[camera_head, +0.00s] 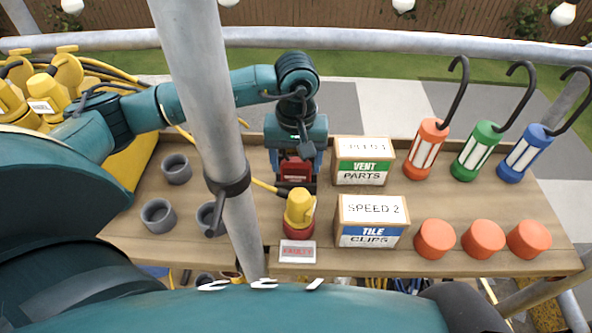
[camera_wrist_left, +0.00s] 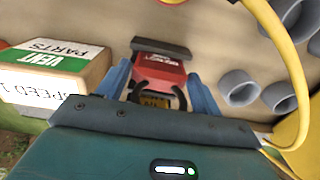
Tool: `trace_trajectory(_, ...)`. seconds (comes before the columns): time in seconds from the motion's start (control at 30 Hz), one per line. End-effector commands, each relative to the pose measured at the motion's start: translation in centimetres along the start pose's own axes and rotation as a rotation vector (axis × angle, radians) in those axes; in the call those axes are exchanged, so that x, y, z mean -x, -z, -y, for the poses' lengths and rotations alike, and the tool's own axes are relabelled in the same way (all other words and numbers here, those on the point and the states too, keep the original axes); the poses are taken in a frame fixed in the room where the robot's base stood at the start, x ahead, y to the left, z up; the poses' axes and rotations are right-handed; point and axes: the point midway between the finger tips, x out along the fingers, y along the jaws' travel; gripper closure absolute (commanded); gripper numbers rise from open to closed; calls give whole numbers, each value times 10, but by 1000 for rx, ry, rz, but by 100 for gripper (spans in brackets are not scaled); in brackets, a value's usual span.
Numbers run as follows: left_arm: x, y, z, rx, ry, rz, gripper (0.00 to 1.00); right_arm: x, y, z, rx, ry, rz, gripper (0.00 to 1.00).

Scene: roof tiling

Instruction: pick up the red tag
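A red block-like thing (camera_head: 296,170) with white lettering lies at the back of the wooden bench; it also shows in the left wrist view (camera_wrist_left: 158,73). It is the likeliest red tag, though its lettering is too small to read. My left gripper (camera_head: 296,158) points down over it. In the left wrist view the blue fingers (camera_wrist_left: 160,80) stand apart on either side of it, with narrow gaps and no clear contact. A dark bar lies along its far edge. A small plate reading "FAULTY" in red (camera_head: 297,251) lies at the front edge. My right gripper is not in view.
Right of the gripper stand the vent parts box (camera_head: 362,160) and the tile clips box (camera_head: 370,220). A yellow-and-red plug (camera_head: 299,212) with a cable stands in front. Grey rings (camera_head: 176,169) lie left. A metal pole (camera_head: 205,90) rises before the bench.

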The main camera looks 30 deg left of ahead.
Motion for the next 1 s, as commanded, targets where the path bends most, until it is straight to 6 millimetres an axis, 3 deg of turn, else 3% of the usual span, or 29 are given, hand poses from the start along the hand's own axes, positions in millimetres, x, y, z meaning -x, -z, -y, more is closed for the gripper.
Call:
trace_trajectory(0.4, 0, 0, 0, 0, 0, -1, 68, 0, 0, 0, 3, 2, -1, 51)
trace_trajectory(0.63, 4, 0, 0, 0, -1, -2, 69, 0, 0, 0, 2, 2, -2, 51)
trace_trajectory(0.77, 21, 1, -1, 1, -4, -5, 69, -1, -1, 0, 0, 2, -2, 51)
trace_trajectory(1.0, 70, 1, 0, 0, -3, -5, 69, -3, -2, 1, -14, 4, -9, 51)
